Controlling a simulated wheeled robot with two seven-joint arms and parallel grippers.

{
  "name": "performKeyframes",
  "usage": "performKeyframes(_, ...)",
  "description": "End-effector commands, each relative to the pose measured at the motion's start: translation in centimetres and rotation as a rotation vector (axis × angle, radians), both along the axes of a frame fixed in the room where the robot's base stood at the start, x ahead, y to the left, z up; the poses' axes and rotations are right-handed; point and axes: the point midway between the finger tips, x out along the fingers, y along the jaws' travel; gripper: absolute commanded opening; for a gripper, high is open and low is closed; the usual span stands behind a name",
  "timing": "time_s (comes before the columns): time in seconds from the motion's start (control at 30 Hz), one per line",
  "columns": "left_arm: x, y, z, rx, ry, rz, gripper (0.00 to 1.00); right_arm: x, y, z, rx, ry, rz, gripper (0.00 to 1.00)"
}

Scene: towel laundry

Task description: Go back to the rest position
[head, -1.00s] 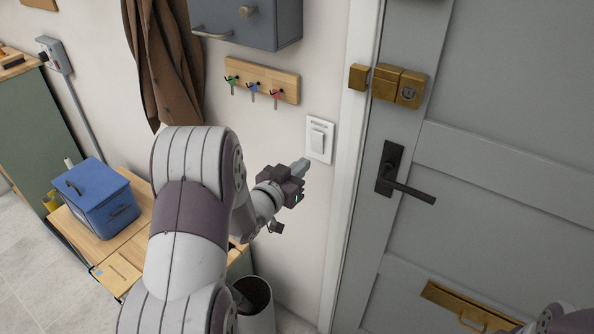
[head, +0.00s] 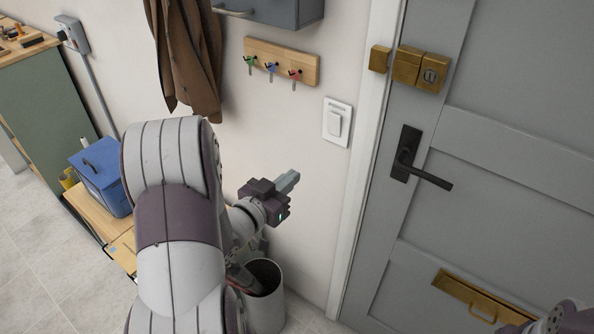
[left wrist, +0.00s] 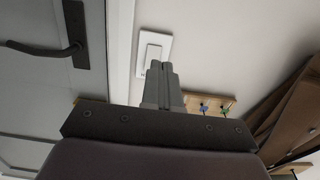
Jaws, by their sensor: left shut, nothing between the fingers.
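My left gripper (head: 289,181) is shut and empty. In the head view it hangs in front of the white wall, below and to the left of the white light switch (head: 336,122), apart from it. In the left wrist view the closed fingers (left wrist: 160,82) point up the picture, and the switch (left wrist: 153,50) shows just past their tips. A small part of my right arm shows at the bottom right corner of the head view; its gripper is not seen.
A grey door (head: 515,120) with a black handle (head: 428,176) stands at the right. A key rack (head: 282,58) and brown coat (head: 188,60) hang on the wall. A white bin (head: 267,308) stands below my left arm. A blue box (head: 98,176) sits on a wooden surface at the left.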

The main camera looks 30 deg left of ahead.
Motion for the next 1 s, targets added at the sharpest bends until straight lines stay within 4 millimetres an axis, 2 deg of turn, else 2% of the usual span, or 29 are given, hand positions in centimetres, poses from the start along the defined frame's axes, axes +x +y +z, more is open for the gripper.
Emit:
performKeyframes(0.2,0.0,0.0,-0.1,0.003,0.005,0.000,0.00,0.0,0.0,0.0,0.000,0.000,0.000,0.00)
performKeyframes(0.27,-0.1,0.2,-1.0,0.012,0.045,0.008,0.00,0.0,0.0,0.0,0.000,0.000,0.000,0.00)
performKeyframes(0.37,-1.3,2.0,-5.2,0.030,0.266,0.103,0.00,0.0,0.0,0.0,0.000,0.000,0.000,0.00)
performKeyframes(0.4,-2.3,3.3,-7.0,0.037,0.396,0.170,0.00,0.0,0.0,0.0,0.000,0.000,0.000,0.00)
performKeyframes(0.47,-4.5,4.5,-8.7,0.037,0.620,0.262,0.00,0.0,0.0,0.8,0.000,0.000,0.000,0.00)
performKeyframes(0.5,-6.0,4.4,-8.9,0.031,0.772,0.301,0.00,0.0,0.0,1.7,0.000,0.000,0.000,0.00)
performKeyframes(0.57,-8.5,2.8,-8.2,0.009,0.989,0.330,0.00,0.0,0.0,3.0,0.000,0.000,0.000,0.00)
performKeyframes(0.67,-12.2,-2.4,-4.9,-0.035,1.292,0.296,0.00,0.0,0.0,5.6,0.000,0.000,0.000,0.00)
performKeyframes(0.7,-13.3,-5.0,-3.1,-0.044,1.379,0.256,0.00,0.0,0.0,6.6,0.000,-0.001,0.000,0.00)
performKeyframes(0.77,-13.7,-8.1,-0.8,-0.036,1.431,0.192,0.00,0.0,0.0,7.7,0.000,-0.001,0.000,0.00)
performKeyframes(0.83,-12.8,-10.4,1.0,0.004,1.405,0.125,0.00,0.0,0.0,8.5,0.000,-0.001,0.000,0.00)
performKeyframes(0.9,-12.1,-11.8,1.8,0.048,1.381,0.074,0.00,0.0,0.0,8.8,0.000,0.000,0.000,0.00)
performKeyframes(1.0,-12.2,-12.6,1.6,0.070,1.382,0.047,0.00,0.0,0.0,8.7,0.000,0.000,0.000,0.00)
